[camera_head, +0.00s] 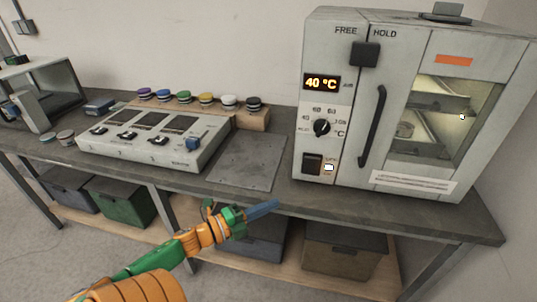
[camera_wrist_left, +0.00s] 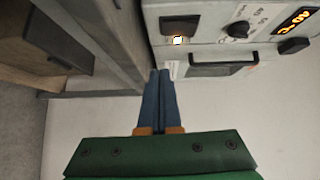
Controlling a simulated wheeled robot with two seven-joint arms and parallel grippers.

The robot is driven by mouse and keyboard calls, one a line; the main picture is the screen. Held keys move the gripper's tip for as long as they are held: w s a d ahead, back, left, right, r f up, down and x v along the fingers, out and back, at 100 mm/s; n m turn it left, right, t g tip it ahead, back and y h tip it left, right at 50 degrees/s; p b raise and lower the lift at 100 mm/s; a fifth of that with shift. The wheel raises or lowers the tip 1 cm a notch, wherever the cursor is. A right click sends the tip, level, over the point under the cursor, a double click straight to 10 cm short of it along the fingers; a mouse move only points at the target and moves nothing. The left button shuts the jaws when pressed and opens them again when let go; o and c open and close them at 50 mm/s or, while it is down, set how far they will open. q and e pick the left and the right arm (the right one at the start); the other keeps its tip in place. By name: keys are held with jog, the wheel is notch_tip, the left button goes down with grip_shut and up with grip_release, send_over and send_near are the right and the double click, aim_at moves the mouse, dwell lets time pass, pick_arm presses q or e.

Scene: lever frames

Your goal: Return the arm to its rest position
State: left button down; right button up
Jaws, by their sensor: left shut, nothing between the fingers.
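My left arm comes in from the lower left in the head view, with orange and green links. My left gripper (camera_head: 262,209) is in front of the bench's front edge, below the grey oven. Its blue fingers are together and nothing is between them. The left wrist view also shows the left gripper (camera_wrist_left: 160,74), its two blue fingers closed side by side, apart from the oven front. My right gripper is not in view.
The grey oven (camera_head: 340,100) with a 40 °C display stands on the bench (camera_head: 400,212) at right. A control panel box (camera_head: 155,140) and a flat metal plate (camera_head: 245,162) lie to its left. Bins (camera_head: 345,248) sit on the lower shelf. The floor in front is clear.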

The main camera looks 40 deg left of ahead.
pick_arm(q)
jog(key=shift+w+a+f, duration=0.1)
jog(key=shift+w+f, duration=0.05)
jog(key=s+f+n+g+y+p, duration=0.1)
jog(key=s+f+n+g+y, duration=0.35)
jog(key=f, duration=0.65)
jog(key=s+f+n+g+y+p, duration=0.1)
jog(key=s+f+n+g+y, duration=0.15)
jog(key=s+f+n, duration=0.7)
jog(key=s+d+f+n+g+h+p, duration=0.1)
jog(key=s+d+f+n+g, duration=0.3)
jog(key=s+d+f+g, duration=0.5)
jog(key=s+d+f+h, duration=0.1)
jog(key=s+d+f, duration=0.4)
jog(key=s, duration=0.1)
jog(key=shift+s+d+f+h, duration=0.25)
jog(key=shift+s+d+h, duration=0.05)
jog(key=shift+s+h, duration=0.1)
